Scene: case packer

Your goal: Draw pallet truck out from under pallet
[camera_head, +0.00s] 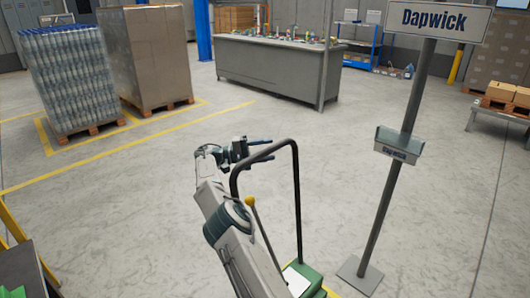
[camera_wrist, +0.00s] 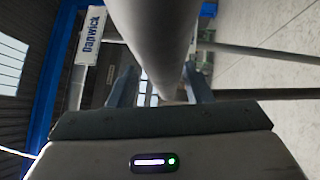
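The pallet truck shows at the bottom middle of the head view, with a green body (camera_head: 309,281) and a dark hoop handle (camera_head: 297,205) standing up from it. A yellow-knobbed lever (camera_head: 250,201) shows beside my arm. My gripper (camera_head: 272,149) is at the hoop's top bar. Its two fingers stand apart, one on each side of the bar, and look open. In the wrist view a thick grey bar (camera_wrist: 150,40) runs between the fingers (camera_wrist: 161,88), with gaps visible beside it. Contact cannot be made out. The forks and the pallet over them are out of view.
A signpost (camera_head: 398,170) stands close right of the truck on a square base (camera_head: 360,275). A grey workbench (camera_head: 265,66) is behind. Shrink-wrapped bottles (camera_head: 70,80) and a tall carton load (camera_head: 150,55) stand on pallets at back left. The floor between is clear.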

